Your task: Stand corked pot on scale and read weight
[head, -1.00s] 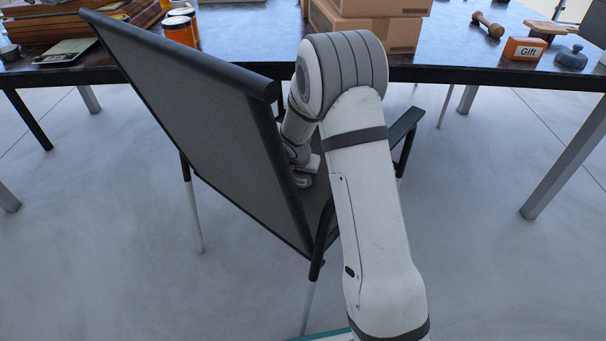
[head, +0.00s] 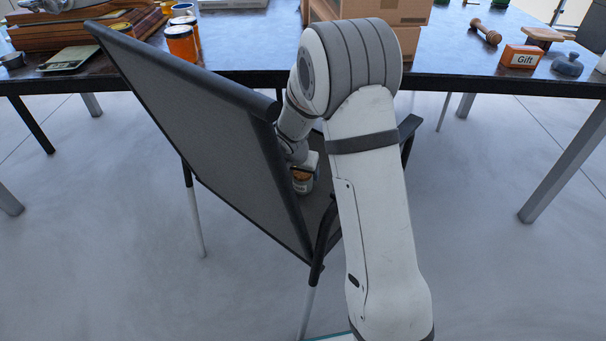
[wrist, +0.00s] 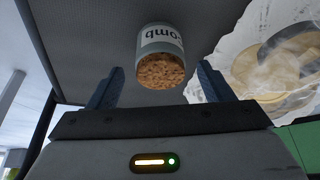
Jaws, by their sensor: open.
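The corked pot (head: 301,184) stands on the seat of a dark folding chair, partly hidden by the chair back and my arm. In the wrist view the pot (wrist: 160,47) shows its brown cork top and a pale label with part of a word, upside down. My gripper (wrist: 161,77) is open, with the pot's cork end in the gap between its fingers and clear space on both sides. In the head view my gripper (head: 312,165) is mostly hidden beside the pot.
The chair back (head: 200,125) rises left of my arm.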

